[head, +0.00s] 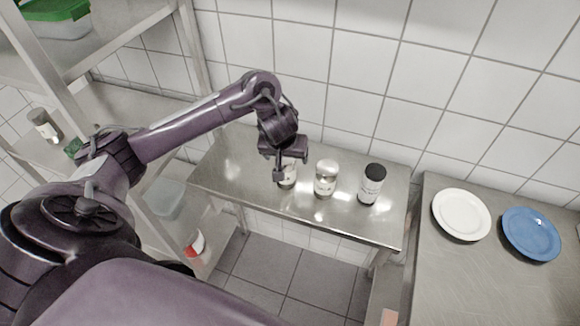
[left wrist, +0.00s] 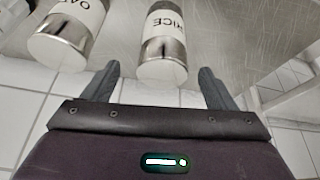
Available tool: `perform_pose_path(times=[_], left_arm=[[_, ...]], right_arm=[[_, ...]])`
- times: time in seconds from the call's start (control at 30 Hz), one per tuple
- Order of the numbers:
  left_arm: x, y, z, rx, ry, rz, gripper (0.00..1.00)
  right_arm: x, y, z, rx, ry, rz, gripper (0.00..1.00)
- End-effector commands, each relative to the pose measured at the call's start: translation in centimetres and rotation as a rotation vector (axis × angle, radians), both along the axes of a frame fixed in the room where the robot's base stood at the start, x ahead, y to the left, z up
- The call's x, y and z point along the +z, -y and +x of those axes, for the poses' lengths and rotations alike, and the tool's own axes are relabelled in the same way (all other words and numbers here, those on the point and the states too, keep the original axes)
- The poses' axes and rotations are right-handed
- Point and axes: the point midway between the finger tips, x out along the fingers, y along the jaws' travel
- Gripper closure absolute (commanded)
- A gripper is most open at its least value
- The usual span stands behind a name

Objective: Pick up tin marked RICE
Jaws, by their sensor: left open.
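The tin marked RICE (left wrist: 163,40) has a white label and a shiny metal end, and shows upside down in the left wrist view. In the head view it is the leftmost tin (head: 289,182) on the metal table, partly hidden behind my left gripper (head: 290,166). The left gripper is open and empty. In the left wrist view its fingertips (left wrist: 161,70) lie either side of the tin's near end, with gaps on both sides. I cannot tell whether the tin is between them in depth. My right gripper is not in view.
A similar tin (left wrist: 72,32), its label partly cut off, stands close beside RICE; it is the middle tin (head: 326,180) in the head view. A black-lidded jar (head: 372,184) stands right of it. A white plate (head: 461,214) and blue plate (head: 531,234) lie on the right counter.

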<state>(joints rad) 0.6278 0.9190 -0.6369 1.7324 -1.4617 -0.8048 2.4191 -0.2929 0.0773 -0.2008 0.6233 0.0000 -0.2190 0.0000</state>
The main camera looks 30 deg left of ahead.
Motion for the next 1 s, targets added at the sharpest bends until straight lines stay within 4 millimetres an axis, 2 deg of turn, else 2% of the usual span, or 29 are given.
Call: perform_pose_path(times=[0.03,0.07,0.17,0.4,0.73,1.0], left_arm=[[-1.2,-0.1,0.1,0.001,-0.003,-0.002,0.21],[-1.4,-0.1,0.2,0.001,-0.003,-0.002,0.21],[-2.1,-0.3,0.5,0.001,-0.004,-0.001,0.21],[-5.3,-0.9,1.6,0.001,-0.003,-0.001,0.21],[-6.0,-1.0,2.0,-0.002,-0.001,-0.001,0.21],[-6.0,-1.0,2.0,-0.001,-0.001,-0.001,0.56]], right_arm=[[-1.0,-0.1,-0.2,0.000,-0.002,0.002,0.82],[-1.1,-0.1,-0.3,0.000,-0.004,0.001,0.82],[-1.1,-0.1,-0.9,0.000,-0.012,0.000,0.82],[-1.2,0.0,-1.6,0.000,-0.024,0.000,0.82],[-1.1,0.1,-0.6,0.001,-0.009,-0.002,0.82],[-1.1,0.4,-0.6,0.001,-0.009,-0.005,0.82]])
